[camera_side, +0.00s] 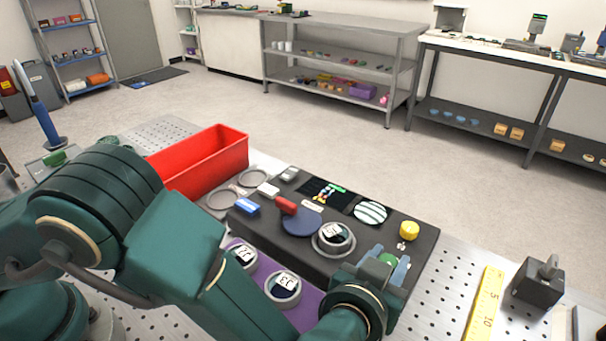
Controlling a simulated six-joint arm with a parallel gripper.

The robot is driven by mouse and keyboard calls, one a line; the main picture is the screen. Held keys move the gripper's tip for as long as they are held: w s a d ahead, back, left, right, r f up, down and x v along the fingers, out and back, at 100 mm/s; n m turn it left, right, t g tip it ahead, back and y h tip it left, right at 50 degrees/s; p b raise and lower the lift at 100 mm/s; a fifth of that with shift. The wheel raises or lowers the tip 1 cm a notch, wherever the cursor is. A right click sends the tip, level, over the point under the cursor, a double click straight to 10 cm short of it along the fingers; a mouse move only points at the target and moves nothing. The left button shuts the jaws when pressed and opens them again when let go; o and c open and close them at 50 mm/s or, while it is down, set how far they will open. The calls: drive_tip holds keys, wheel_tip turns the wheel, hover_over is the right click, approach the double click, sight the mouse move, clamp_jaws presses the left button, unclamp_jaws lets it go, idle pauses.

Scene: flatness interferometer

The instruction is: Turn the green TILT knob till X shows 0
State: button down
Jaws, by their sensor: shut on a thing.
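The green TILT knob (387,259) sits at the right end of the dark instrument box (415,250). My gripper (391,266) reaches it from the front, its blue-grey fingers on either side of the knob and shut on it. My wrist hides part of the knob and the box front. A dark display (331,191) on the box top shows small coloured marks, too small for me to read X. Beside it a round window (370,212) shows pale and dark curved bands.
A yellow knob (409,230) stands just behind the green one. A round labelled piece (333,238) sits on the box; similar ones (283,288) lie on a purple tray (304,311). A red bin (206,163) is left, a yellow ruler (485,305) right.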

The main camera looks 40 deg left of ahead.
sight(388, 261)
idle(0.3)
drive_tip(key=c, duration=0.5)
unclamp_jaws()
drive_tip(key=shift+c, duration=0.2)
wheel_tip(388, 261, up, 5)
drive_tip(key=shift+f, duration=0.2)
drive_tip(key=w+a+r, duration=0.1)
drive_tip(key=a+r, duration=0.5)
drive_tip(key=a, duration=0.5)
drive_tip(key=shift+w+a+r, duration=0.25)
drive_tip(key=shift+w+a, duration=0.05)
